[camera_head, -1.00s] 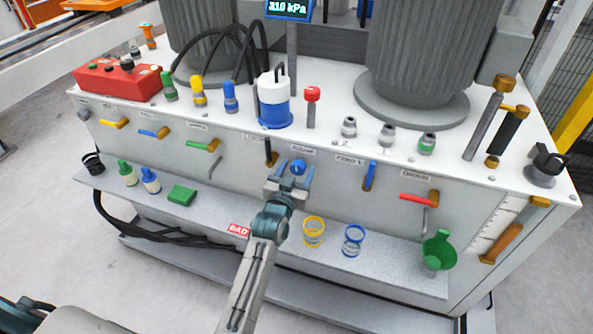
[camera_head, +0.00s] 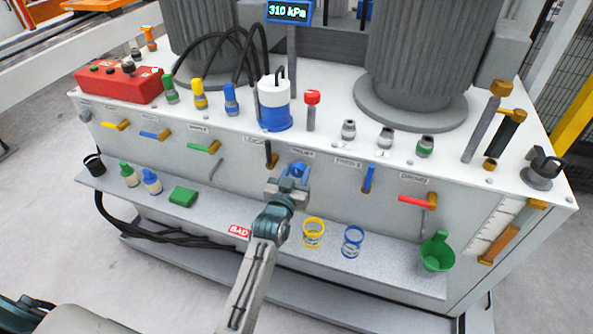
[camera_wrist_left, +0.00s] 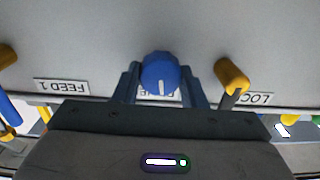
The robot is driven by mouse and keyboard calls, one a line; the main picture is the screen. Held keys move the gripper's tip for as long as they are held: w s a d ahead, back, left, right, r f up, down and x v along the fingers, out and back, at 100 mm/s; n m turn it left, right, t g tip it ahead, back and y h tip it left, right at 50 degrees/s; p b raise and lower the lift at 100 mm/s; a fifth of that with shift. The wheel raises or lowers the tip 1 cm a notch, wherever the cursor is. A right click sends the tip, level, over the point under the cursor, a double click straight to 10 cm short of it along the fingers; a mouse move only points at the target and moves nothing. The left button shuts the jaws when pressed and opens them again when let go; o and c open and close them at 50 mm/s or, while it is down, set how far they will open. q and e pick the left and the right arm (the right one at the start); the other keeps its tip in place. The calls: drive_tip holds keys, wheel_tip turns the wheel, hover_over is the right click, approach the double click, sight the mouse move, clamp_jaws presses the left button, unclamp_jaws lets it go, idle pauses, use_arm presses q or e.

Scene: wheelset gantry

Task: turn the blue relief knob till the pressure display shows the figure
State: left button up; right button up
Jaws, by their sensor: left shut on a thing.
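The blue relief knob (camera_head: 297,169) sits on the front panel of the white cabinet, just under its label. My left gripper (camera_head: 289,178) is shut on the knob, with one finger on each side. In the left wrist view the knob (camera_wrist_left: 159,73) has a white pointer line and stands between the two dark fingers (camera_wrist_left: 160,85). Its label is partly hidden behind the knob. The pressure display (camera_head: 289,12) on a post at the top of the head view reads 310 kPa. My right gripper is not in view.
A black-and-yellow lever (camera_head: 271,154) is close on the left of the knob, and a blue lever (camera_head: 369,179) is on the right.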

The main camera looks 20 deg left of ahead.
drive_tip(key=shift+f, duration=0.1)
use_arm(q)
drive_tip(key=o, duration=1)
drive_tip(key=shift+s, duration=0.5)
drive_tip(key=shift+s+b, duration=0.35)
drive_tip(key=shift+s, duration=4.55)
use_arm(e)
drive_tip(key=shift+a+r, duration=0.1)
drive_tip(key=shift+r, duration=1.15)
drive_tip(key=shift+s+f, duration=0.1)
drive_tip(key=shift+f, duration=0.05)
